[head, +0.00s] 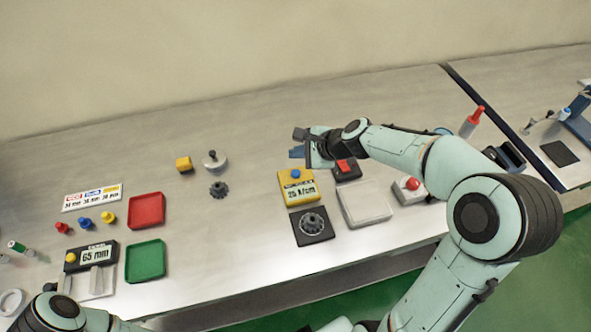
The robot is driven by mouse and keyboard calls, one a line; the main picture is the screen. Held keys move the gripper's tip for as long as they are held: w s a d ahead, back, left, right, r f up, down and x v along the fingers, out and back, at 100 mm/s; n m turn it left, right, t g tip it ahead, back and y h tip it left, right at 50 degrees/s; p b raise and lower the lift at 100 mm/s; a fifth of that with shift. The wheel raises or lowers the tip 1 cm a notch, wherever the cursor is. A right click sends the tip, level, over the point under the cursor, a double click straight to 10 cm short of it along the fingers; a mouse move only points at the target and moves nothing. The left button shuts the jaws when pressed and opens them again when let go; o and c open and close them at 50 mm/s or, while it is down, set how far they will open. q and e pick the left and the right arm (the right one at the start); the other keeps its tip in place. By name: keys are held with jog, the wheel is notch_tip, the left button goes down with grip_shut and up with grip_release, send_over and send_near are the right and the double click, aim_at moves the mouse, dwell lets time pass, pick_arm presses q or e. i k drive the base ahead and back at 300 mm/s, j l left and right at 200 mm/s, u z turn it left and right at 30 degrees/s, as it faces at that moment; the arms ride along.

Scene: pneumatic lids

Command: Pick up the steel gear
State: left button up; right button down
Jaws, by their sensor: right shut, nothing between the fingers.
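A dark toothed gear (218,189) lies on the bench left of centre. I cannot tell by colour alone which one is the steel gear. My right gripper (298,144) is above the bench, behind the yellow unit, pointing left. It is shut and empty, apart from both gears. My left arm shows at the bottom left corner; its gripper is outside the picture.
A yellow display unit (298,191), a pale box (365,204) and a red-button box (408,190) stand near my right arm. Red (146,210) and green (145,261) trays lie left. A round pale piece with a knob (214,161) stands behind the dark gear. Bench between is clear.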

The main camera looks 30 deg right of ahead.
aim_at(312, 223)
jog(key=k, duration=1)
